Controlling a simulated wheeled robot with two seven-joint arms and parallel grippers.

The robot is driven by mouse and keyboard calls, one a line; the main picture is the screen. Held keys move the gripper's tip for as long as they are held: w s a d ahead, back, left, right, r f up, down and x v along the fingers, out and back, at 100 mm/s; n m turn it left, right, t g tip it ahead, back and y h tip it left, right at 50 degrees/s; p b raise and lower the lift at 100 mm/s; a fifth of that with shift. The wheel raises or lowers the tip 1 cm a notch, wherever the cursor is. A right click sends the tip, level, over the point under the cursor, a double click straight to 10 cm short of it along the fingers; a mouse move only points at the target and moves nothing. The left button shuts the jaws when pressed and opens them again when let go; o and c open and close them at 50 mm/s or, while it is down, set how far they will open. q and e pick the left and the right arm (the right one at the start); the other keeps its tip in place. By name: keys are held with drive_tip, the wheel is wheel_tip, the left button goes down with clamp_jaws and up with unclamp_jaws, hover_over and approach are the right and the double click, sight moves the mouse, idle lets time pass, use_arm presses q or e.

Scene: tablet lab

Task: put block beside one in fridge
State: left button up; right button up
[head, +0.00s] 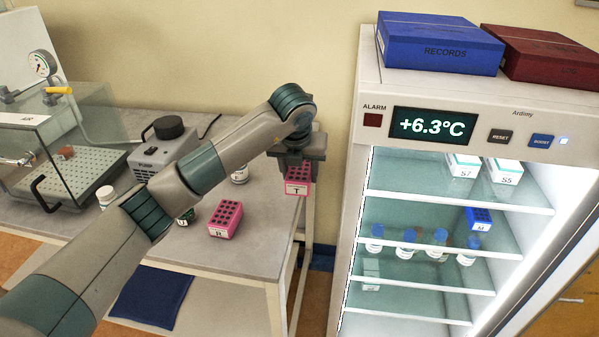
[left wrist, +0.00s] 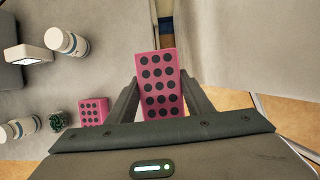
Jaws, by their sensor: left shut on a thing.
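My left gripper (head: 299,165) is shut on a pink block marked T (head: 298,186). It holds the block above the bench's right end, near the gap before the fridge. In the left wrist view the pink block (left wrist: 160,85) sits between the two fingers, its dark round holes facing the camera. The fridge (head: 372,185) stands open at the right with lit glass shelves. A blue block marked M (head: 478,218) is on its middle shelf, at the right behind several blue-capped vials (head: 408,243). A second pink block, marked R (head: 225,219), lies on the bench. My right gripper is not in view.
White boxes marked S7 (head: 463,165) and S5 (head: 504,171) stand on the upper shelf. Blue (head: 436,50) and dark red (head: 548,62) boxes lie on the fridge top. A glass chamber (head: 70,150) and a grey device (head: 160,150) occupy the bench's left.

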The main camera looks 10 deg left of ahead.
use_arm(q)
drive_tip(key=m, duration=0.1)
drive_tip(key=s+m+h, duration=0.1)
drive_tip(key=s+m, duration=0.1)
drive_tip(key=shift+a+f+m, duration=0.15)
drive_tip(key=shift+a+m, duration=0.1)
drive_tip(key=shift+m, duration=0.15)
drive_tip(key=s+a+f+m+g, duration=0.1)
drive_tip(key=s+a+m+g, duration=0.2)
drive_tip(key=s+m, duration=0.5)
drive_tip(key=s+a+f+m+g, duration=0.1)
drive_tip(key=s+a+m+g, duration=0.2)
drive_tip(key=s+m, duration=0.6)
drive_tip(key=s+a+f+m+g+y, duration=0.1)
drive_tip(key=s+a+m+g, duration=0.2)
drive_tip(key=s+m, duration=0.5)
drive_tip(key=a+m, duration=0.1)
drive_tip(key=m, duration=0.6)
drive_tip(key=shift+s+f, duration=0.25)
